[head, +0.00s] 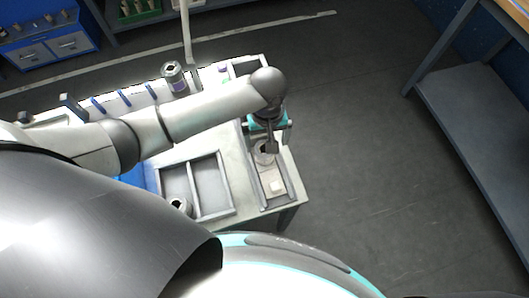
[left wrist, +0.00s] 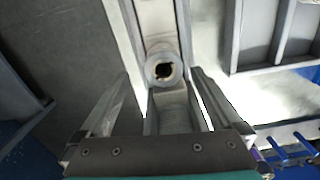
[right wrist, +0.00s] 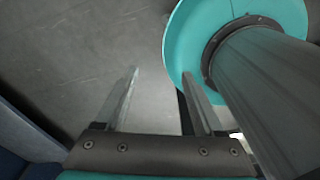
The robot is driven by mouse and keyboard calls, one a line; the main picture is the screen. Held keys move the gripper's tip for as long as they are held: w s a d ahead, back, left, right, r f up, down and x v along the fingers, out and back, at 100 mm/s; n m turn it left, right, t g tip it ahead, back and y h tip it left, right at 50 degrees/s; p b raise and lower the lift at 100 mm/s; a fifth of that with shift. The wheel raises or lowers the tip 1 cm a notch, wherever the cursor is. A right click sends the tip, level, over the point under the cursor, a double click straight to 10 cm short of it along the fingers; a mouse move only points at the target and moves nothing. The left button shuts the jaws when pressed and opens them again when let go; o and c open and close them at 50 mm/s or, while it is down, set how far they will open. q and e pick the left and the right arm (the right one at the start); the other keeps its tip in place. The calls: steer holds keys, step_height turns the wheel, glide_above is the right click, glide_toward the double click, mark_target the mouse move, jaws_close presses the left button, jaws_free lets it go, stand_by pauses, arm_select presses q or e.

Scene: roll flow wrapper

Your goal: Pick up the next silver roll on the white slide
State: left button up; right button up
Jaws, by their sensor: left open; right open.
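A silver roll with a dark centre hole (left wrist: 164,55) sits in the narrow channel of the slide (left wrist: 125,18) in the left wrist view. In the head view the roll (head: 262,158) is partly covered by my left gripper (head: 268,148), which points down over the slide. My left gripper (left wrist: 158,75) is open, with the roll near its fingertips and between their lines; contact cannot be told. My right gripper (right wrist: 160,73) is open and empty above the grey floor, away from the table.
A light block (head: 277,187) lies at the near end of the slide. A divided grey tray (head: 211,184) is left of it, with another silver roll (head: 180,205) at its near corner. A dark-topped roll (head: 174,77) stands at the back. Blue pegs (head: 125,97) line the table.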

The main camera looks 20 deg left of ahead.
mark_target(264, 148)
arm_select(q)
steer(key=shift+f, duration=0.6)
steer(key=f, duration=0.1)
steer(key=f+b, duration=0.1)
steer(key=f, duration=0.1)
steer(key=f+b, duration=0.1)
steer(key=f, duration=0.1)
steer(key=shift+a, duration=0.25)
arm_select(e)
steer(key=shift+w+f, duration=0.75)
steer(key=shift+f, duration=0.35)
arm_select(q)
steer(key=c, duration=1.5)
arm_select(e)
steer(key=shift+s, duration=0.2)
arm_select(q)
steer(key=shift+c, duration=0.2)
